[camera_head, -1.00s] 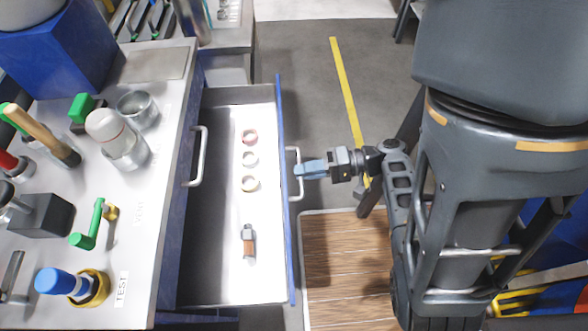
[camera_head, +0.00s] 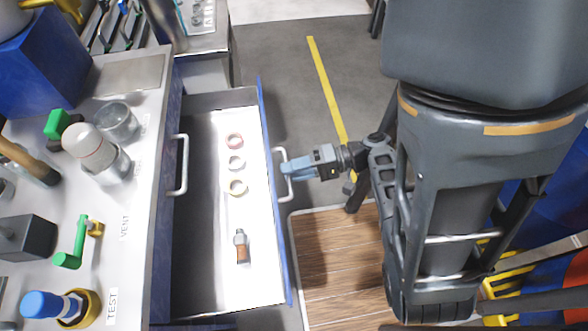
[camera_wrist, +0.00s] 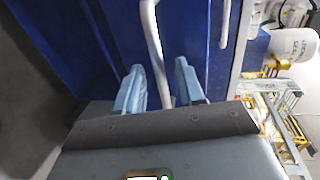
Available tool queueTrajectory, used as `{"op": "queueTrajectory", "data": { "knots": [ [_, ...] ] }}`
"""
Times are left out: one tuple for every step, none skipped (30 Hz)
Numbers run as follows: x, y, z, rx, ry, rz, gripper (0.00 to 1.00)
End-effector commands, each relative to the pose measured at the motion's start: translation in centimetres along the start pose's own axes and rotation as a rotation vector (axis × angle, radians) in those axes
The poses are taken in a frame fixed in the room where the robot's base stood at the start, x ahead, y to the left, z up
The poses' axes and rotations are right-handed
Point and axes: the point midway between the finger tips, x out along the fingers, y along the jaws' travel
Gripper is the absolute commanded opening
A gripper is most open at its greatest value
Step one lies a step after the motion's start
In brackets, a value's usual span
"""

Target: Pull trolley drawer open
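The trolley drawer (camera_head: 205,235) stands well out from the trolley (camera_head: 142,205), with its grey inside showing. Its blue front panel (camera_head: 268,150) has a pale bar handle (camera_head: 282,172). My gripper (camera_head: 288,170) is at this handle from the right in the head view. In the wrist view, the handle bar (camera_wrist: 154,40) passes between the two blue fingers of my gripper (camera_wrist: 158,72). Gaps show on both sides of the bar, so the fingers look open around it. Whether either finger touches the bar is not clear.
Another handle (camera_head: 182,165) sits on the trolley side. A wooden platform (camera_head: 335,260) lies right of the drawer. Grey floor with a yellow line (camera_head: 325,85) is clear beyond.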

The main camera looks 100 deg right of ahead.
Motion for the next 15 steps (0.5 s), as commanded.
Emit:
{"op": "queueTrajectory", "data": {
  "knots": [
    [-0.3,0.1,0.0,0.000,0.000,0.001,0.38],
    [-0.6,0.1,0.0,0.000,0.000,0.001,0.38],
    [-1.1,0.1,0.0,-0.001,0.001,0.001,0.38],
    [-1.5,0.2,0.0,-0.001,0.001,0.001,0.38],
    [-2.0,0.2,0.0,-0.001,0.000,0.001,0.38],
    [-2.7,0.2,0.0,-0.002,0.002,0.001,0.38],
    [-3.2,0.2,-0.1,-0.002,0.001,0.001,0.38],
    [-3.7,0.2,0.0,-0.002,0.000,0.001,0.38],
    [-4.4,0.2,-0.1,-0.002,0.001,0.001,0.38],
    [-4.8,0.2,0.0,-0.001,0.000,0.001,0.38],
    [-5.3,0.2,0.0,-0.001,0.001,0.002,0.38],
    [-5.8,0.2,0.0,0.000,0.000,0.002,0.38],
    [-6.2,0.2,0.0,0.000,0.000,0.001,0.38],
    [-6.5,0.2,0.0,0.000,-0.001,0.001,0.38],
    [-6.9,0.1,0.0,0.000,0.000,0.001,0.38]
  ]
}}
